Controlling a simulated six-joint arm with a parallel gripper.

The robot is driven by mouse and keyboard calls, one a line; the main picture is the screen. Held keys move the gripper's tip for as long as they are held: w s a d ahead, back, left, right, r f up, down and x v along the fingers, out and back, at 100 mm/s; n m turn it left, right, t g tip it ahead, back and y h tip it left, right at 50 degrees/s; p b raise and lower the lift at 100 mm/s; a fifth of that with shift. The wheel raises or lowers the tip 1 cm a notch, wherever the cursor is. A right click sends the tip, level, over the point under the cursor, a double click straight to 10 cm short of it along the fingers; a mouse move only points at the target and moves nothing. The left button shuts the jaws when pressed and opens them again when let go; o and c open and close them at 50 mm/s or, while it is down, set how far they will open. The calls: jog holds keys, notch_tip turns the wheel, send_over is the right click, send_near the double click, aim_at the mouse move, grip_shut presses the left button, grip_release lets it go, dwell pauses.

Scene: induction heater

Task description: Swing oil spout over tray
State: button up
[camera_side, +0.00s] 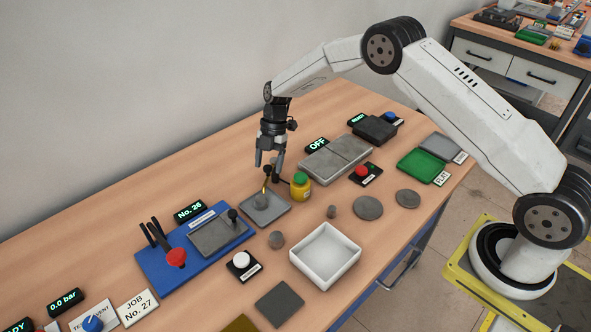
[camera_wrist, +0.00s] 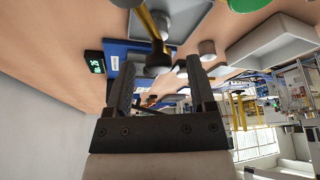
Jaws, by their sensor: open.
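The brass oil spout (camera_side: 264,187) with a black knob stands over a small grey square plate (camera_side: 284,211) beside a yellow pot with a green lid (camera_side: 300,187). A thin dark rod runs between the knob and the pot. My gripper (camera_side: 269,163) is open, pointing down just above the knob. In the wrist view the black knob (camera_wrist: 158,62) shows between and just beyond my open fingertips (camera_wrist: 163,72); I cannot tell whether they touch it. The brass rod (camera_wrist: 146,20) also shows there. An open white tray (camera_side: 325,256) sits in front, to the right.
A blue fixture board (camera_side: 160,275) with a red knob and levers lies left. A white button box (camera_side: 243,265), small grey cylinders and discs stand nearby. A grey two-part block (camera_side: 335,158), red button (camera_side: 362,171) and green tray (camera_side: 420,163) are at the right.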

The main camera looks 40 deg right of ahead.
jog(key=v, duration=0.7)
jog(key=shift+d+r, duration=0.15)
jog(key=shift+r, duration=0.2)
jog(key=s+d+r+m+t+h, duration=0.1)
jog(key=s+r+m+t+h, duration=0.1)
jog(key=s+m, duration=0.9)
jog(key=s+d+r+m+t+h, duration=0.1)
jog(key=s+r+m+t+h, duration=0.1)
jog(key=s+m, duration=0.9)
jog(key=s, duration=0.5)
jog(key=shift+s+d+m, duration=0.25)
jog(key=shift+s+m, duration=0.05)
jog(key=shift+s, duration=0.1)
dwell(0.6)
